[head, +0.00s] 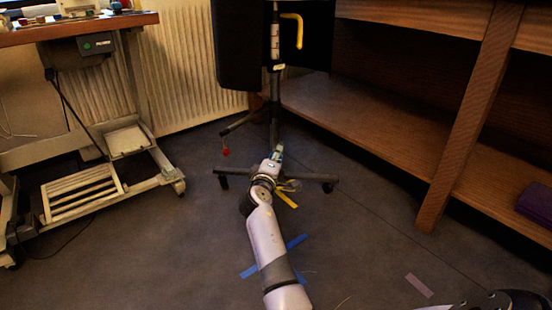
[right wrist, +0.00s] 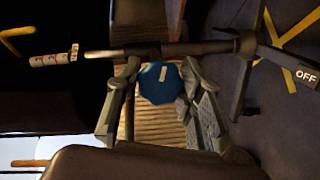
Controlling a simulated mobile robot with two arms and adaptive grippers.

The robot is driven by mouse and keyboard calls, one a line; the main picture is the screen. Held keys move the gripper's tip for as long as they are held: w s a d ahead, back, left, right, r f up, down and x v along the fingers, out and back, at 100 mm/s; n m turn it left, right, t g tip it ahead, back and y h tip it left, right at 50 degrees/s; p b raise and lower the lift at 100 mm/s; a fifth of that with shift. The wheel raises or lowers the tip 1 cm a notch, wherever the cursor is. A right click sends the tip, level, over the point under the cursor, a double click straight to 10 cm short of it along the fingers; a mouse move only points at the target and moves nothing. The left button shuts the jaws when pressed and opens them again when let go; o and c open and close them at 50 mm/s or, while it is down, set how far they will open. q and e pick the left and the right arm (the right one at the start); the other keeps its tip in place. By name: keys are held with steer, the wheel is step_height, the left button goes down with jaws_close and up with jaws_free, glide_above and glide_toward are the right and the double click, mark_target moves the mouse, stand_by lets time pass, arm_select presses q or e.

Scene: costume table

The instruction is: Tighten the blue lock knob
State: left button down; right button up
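The blue lock knob (right wrist: 161,83) is a dark blue, faceted knob with a pale mark, beside the dark post of a wheeled stand. In the right wrist view, the fingers of my right gripper (right wrist: 160,80) lie one on each side of it, close against its edges; they look shut on it. In the head view, an arm reaches up from the bottom middle, and its gripper (head: 273,163) is at the lower part of the stand (head: 275,115). The knob is too small there to make out surely. My left gripper is not in view.
A wooden shelf unit (head: 370,125) stands right, a wheeled bench (head: 75,30) left, a radiator (head: 185,70) behind. Blue tape (head: 297,241) marks open floor.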

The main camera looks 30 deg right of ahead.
steer(key=c, duration=0.6)
